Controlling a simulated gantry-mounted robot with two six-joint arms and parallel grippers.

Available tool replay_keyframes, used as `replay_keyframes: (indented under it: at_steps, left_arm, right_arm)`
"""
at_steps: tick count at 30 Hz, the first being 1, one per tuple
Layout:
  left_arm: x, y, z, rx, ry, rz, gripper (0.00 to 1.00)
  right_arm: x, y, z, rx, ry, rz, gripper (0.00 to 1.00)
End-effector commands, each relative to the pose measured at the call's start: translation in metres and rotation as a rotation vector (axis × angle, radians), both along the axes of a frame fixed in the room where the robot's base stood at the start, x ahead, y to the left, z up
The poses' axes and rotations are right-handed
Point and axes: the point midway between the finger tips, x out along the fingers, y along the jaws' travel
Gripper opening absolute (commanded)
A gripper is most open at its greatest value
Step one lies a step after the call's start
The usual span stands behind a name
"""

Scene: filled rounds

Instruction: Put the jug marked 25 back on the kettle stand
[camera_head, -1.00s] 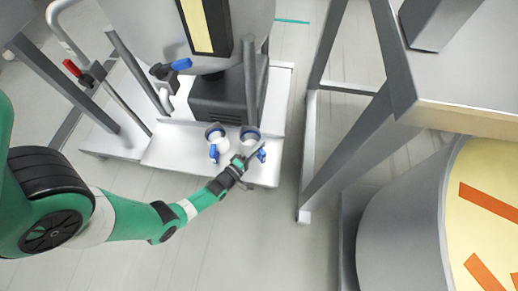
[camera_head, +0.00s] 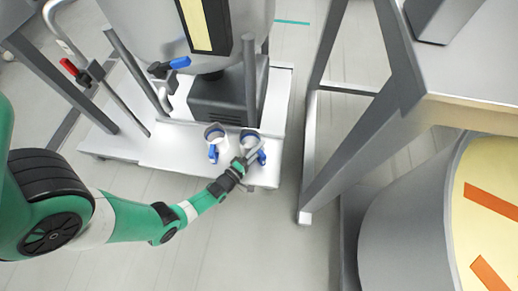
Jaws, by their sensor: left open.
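Two small white jugs with blue handles stand upright side by side on the pale front ledge of the kettle stand (camera_head: 165,150). The left jug (camera_head: 222,148) is in plain view. The right jug (camera_head: 246,140) is partly covered by my left gripper (camera_head: 256,153). My left gripper is open, with its fingers close to the right jug's blue handle (camera_head: 261,157). I cannot tell whether it touches the handle. The number on either jug is too small to read. My right gripper is not in view.
A big steel kettle (camera_head: 150,30) stands behind the jugs, with grey posts and a blue-handled valve (camera_head: 178,63). A grey-legged table (camera_head: 470,75) and a large drum (camera_head: 405,225) with orange strips are on the right. The floor in front is clear.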

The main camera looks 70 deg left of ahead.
Motion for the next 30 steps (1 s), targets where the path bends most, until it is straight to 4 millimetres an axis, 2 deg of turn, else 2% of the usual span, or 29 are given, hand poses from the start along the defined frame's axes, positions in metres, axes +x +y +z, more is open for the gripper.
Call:
replay_keyframes:
  at_steps: [9, 15, 20, 30]
  left_arm:
    - [-0.067, -0.031, 0.001, -0.002, 0.006, 0.002, 0.52]
    - [-0.100, -0.047, 0.000, -0.002, 0.004, 0.003, 0.52]
    - [-0.109, -0.052, 0.000, 0.000, 0.001, 0.000, 0.52]
    - [-0.109, -0.051, 0.000, 0.000, 0.001, 0.000, 0.52]
  right_arm:
    - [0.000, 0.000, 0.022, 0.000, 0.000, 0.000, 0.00]
    - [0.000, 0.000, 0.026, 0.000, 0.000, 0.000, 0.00]
    - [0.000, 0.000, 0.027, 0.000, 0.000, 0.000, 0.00]
    - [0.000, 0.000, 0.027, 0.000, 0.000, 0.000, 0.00]
